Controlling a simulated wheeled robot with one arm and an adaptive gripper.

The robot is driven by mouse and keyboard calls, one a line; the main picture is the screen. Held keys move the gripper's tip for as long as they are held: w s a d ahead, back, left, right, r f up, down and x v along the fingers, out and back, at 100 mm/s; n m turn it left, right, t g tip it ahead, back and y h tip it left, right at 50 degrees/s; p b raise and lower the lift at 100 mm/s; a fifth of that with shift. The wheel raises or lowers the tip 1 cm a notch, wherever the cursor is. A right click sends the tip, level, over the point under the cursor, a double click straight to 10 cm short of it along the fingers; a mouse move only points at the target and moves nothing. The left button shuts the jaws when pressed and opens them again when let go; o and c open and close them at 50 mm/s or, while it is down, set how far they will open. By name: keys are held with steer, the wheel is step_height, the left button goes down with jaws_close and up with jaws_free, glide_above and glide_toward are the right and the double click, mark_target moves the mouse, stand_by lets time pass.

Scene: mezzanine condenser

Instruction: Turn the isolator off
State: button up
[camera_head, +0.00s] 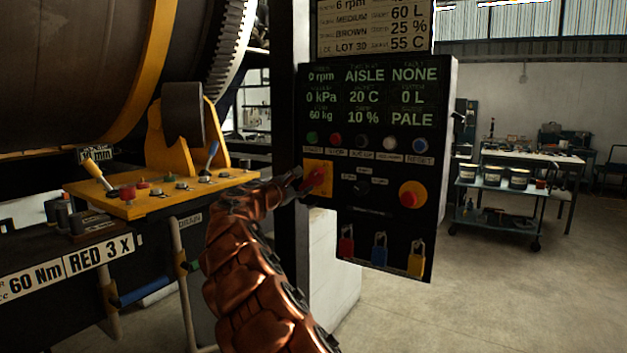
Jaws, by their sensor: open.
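The isolator is a red rotary handle (315,179) on a yellow plate (325,166), at the lower left of the black control panel (385,230). My gripper (299,182) is at the left edge of that plate, right by the red handle. My copper-coloured arm rises to it from the bottom of the view. The gripper is open, but its fingers are small and dark, and I cannot tell whether they touch the handle. Part of the handle and plate is hidden behind the gripper.
A red emergency button (409,198) sits right of the isolator, below a row of coloured buttons. Red, blue and yellow padlocks (380,250) hang along the panel's bottom. A yellow lever console (160,195) stands left of my arm. Open floor (500,290) lies right, before a cart (500,188).

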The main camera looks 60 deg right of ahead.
mark_target(310, 179)
steer(key=shift+w+d+p, duration=0.1)
steer(key=shift+d+p, duration=0.75)
steer(key=shift+d, duration=1.9)
steer(key=shift+d+f, duration=0.1)
steer(key=shift+d, duration=0.4)
steer(key=shift+d+p, duration=0.3)
steer(key=shift+d, duration=0.15)
jaws_close()
